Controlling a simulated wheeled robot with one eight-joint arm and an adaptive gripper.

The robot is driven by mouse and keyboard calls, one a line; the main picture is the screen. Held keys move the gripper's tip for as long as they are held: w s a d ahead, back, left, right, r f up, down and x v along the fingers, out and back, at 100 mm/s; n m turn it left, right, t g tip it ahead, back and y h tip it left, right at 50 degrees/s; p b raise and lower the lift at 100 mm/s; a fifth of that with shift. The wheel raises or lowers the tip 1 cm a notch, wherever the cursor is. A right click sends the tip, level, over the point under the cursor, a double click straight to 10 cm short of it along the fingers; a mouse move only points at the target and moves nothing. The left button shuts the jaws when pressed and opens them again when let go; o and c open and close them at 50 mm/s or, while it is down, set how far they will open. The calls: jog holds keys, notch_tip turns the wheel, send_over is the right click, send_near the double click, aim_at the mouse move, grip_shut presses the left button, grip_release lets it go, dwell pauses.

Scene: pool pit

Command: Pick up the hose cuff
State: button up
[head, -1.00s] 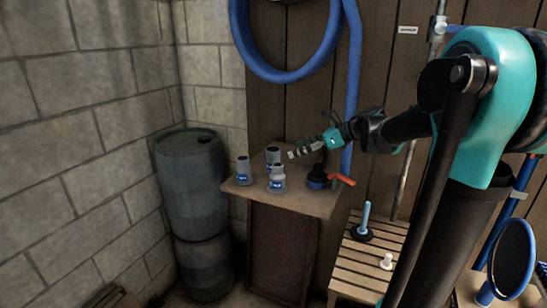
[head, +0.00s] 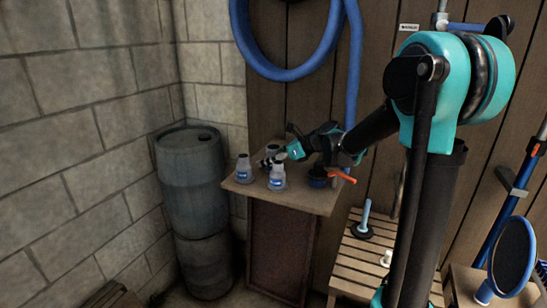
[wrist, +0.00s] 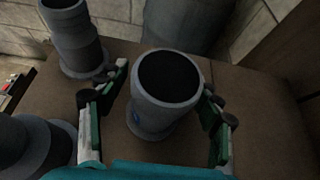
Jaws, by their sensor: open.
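Three similar grey stepped hose cuffs stand upright on a small brown table. In the head view one is at the left (head: 243,171), one at the front (head: 277,178), and the rear one (head: 271,149) is partly hidden by my gripper (head: 270,160). In the wrist view a hose cuff (wrist: 164,115) with a dark open top and a blue mark stands between the open fingers of my gripper (wrist: 166,82). The fingers are on either side of it; I cannot tell whether either touches it. Two other cuffs show at the upper left (wrist: 75,40) and lower left (wrist: 40,145).
The table (head: 300,203) also holds a dark blue fitting with a red-orange handle (head: 340,175) at its right. A grey-blue barrel (head: 190,180) stands left of it by the block wall. A blue hose (head: 352,70) hangs behind. A slatted wooden stand (head: 358,258) is at the right.

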jog(key=shift+x, duration=0.9)
jog(key=c, duration=1.4)
jog(key=shift+o, duration=0.2)
